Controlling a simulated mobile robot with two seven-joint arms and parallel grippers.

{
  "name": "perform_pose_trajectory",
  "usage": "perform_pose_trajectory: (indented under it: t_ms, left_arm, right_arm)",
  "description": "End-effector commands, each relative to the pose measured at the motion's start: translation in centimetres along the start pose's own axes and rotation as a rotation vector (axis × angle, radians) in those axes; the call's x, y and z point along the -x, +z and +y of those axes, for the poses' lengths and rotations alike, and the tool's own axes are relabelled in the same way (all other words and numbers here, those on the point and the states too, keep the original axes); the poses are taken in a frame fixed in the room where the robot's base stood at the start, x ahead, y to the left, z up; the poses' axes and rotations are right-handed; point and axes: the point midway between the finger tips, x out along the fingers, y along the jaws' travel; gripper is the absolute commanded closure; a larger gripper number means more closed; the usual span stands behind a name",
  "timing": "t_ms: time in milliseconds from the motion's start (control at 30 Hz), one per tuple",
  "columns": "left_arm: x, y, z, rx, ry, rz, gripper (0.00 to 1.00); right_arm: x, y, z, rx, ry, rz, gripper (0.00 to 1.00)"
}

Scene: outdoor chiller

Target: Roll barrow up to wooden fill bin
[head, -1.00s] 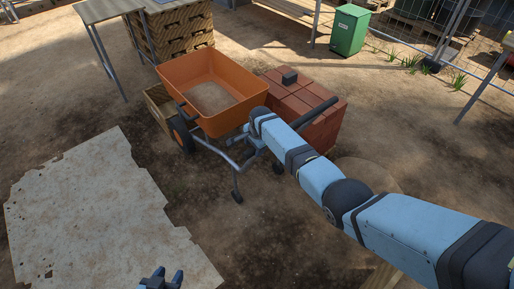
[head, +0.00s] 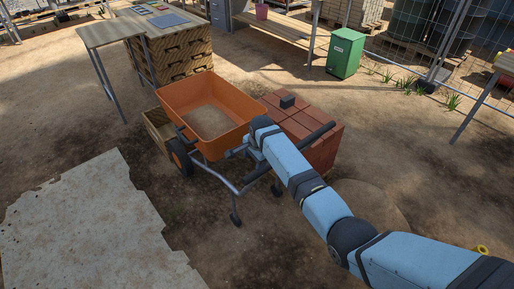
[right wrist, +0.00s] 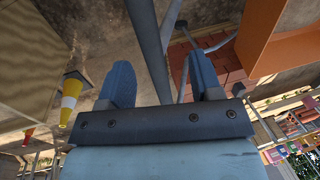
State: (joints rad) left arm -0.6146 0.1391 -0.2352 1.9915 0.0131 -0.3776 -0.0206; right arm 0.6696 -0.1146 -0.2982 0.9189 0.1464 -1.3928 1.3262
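The orange barrow (head: 172,103) stands upright on the dirt, with sandy material in its tray and a grey tubular frame. Its tray also shows at the right of the right wrist view (right wrist: 290,52). A low wooden box (head: 155,135), perhaps the fill bin, sits close to the barrow's left side, partly hidden by it. My right gripper (head: 238,153) is at the barrow's handle end. In the right wrist view its fingers (right wrist: 162,82) are apart, and a grey bar (right wrist: 148,35) shows between them without clear contact. My left gripper is not in view.
A red brick stack (head: 322,148) stands right beside the barrow. Behind are patterned crates (head: 180,60), a table (head: 108,33) and a green bin (head: 345,55). A pale flat sheet (head: 85,225) lies at the front left. Bare ground lies before the barrow.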

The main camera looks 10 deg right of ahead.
Motion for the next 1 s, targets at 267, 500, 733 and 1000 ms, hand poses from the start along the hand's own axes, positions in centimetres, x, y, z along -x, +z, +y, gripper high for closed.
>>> perform_pose_trajectory:
  t_ms: [267, 500, 733, 1000]
  left_arm:
    - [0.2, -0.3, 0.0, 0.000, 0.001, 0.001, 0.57]
    - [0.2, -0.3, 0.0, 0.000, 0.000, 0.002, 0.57]
    - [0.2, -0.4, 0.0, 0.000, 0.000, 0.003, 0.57]
    - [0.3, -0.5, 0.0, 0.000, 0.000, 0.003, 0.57]
  right_arm:
    - [4.8, 0.0, 0.1, 0.000, 0.000, 0.000, 0.41]
    - [5.9, -0.1, 0.1, -0.001, 0.003, 0.000, 0.41]
    - [5.9, -0.1, 0.1, -0.001, 0.003, 0.000, 0.41]
    - [5.2, 0.0, 0.8, 0.017, -0.007, 0.001, 0.41]
